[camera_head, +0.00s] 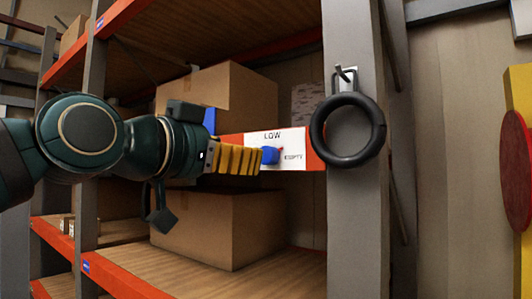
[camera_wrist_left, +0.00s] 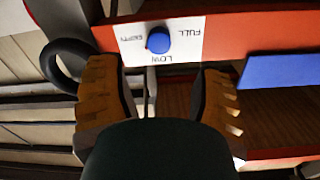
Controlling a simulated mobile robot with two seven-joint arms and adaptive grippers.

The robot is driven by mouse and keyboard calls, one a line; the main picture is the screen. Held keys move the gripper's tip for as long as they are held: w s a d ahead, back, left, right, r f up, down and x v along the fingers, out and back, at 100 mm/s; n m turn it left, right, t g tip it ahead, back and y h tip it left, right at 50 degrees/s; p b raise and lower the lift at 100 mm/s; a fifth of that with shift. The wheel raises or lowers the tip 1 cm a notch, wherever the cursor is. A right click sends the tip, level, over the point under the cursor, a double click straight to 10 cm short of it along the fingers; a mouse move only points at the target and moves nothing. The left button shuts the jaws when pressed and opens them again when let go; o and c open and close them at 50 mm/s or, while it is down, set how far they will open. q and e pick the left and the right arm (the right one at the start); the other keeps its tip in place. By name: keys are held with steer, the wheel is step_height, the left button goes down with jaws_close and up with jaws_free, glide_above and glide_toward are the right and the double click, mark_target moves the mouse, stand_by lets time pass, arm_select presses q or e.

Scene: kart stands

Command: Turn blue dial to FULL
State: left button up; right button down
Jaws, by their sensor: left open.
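The blue dial (camera_head: 270,155) sits on a white label panel (camera_head: 291,140) on the orange shelf beam. The panel reads LOW above the dial and EMPTY to its right in the head view. A small red mark shows on the dial's EMPTY side. In the left wrist view the dial (camera_wrist_left: 158,41) appears upside down, with EMPTY left, FULL right and LOW below. My left gripper (camera_head: 250,159) has its yellow fingers pointing at the dial. In the wrist view the fingers (camera_wrist_left: 158,78) are spread wide, with the dial beyond the gap between them and nothing held. FULL is hidden in the head view.
A black ring (camera_head: 348,155) hangs from a hook on the grey post, just right of the panel. Cardboard boxes (camera_head: 225,225) stand on the shelves behind my arm.

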mark_target(265, 165)
arm_select(q)
steer(key=p+x, duration=0.1)
steer(key=x, duration=0.7)
steer(key=shift+w+d, duration=0.2)
steer(key=shift+d, duration=0.05)
jaws_close()
